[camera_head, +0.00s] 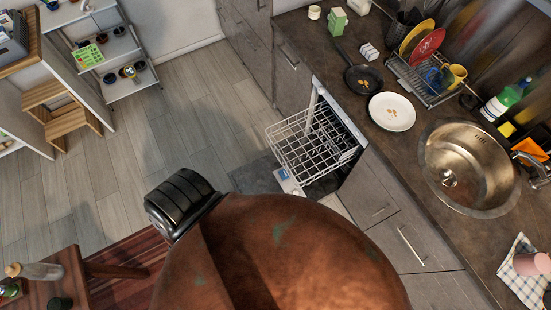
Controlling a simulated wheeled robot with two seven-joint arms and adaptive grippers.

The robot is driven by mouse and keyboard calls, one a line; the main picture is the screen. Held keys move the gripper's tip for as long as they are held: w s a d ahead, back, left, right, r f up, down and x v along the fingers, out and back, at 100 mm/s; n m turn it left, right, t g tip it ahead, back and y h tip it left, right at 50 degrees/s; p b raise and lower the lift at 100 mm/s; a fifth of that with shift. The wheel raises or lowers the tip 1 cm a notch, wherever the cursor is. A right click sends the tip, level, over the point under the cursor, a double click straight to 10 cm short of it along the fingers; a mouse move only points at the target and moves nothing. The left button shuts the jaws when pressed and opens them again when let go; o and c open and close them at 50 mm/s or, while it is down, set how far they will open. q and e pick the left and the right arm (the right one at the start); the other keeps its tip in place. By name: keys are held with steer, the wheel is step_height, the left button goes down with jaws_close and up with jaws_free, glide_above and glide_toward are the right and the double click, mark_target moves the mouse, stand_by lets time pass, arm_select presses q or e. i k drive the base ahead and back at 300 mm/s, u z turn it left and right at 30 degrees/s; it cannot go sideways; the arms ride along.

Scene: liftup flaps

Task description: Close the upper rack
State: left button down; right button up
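The upper rack (296,148) is a white wire basket slid out of the dishwasher (352,122) under the counter. It juts out to the left over the floor and looks empty. The dishwasher door (256,175) is folded down below it, partly hidden by the rack. A small bluish-white patch (285,176) shows on the door near the rack's lower edge. Neither of my grippers shows in this view. The bottom middle of the view is blocked by a large brown rounded shape, which hides what lies behind it.
The counter holds a frying pan (362,79), a white plate (392,112), a dish drainer (424,83) and a round sink (470,168). Wooden floor (190,125) is free left of the rack. A wooden table (82,280) stands at lower left, a step stool (63,113) at upper left.

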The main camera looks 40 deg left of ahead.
mark_target(274, 130)
steer(key=k, duration=0.6)
steer(key=u, duration=1.15)
steer(key=i, duration=0.5)
steer(key=u, duration=0.05)
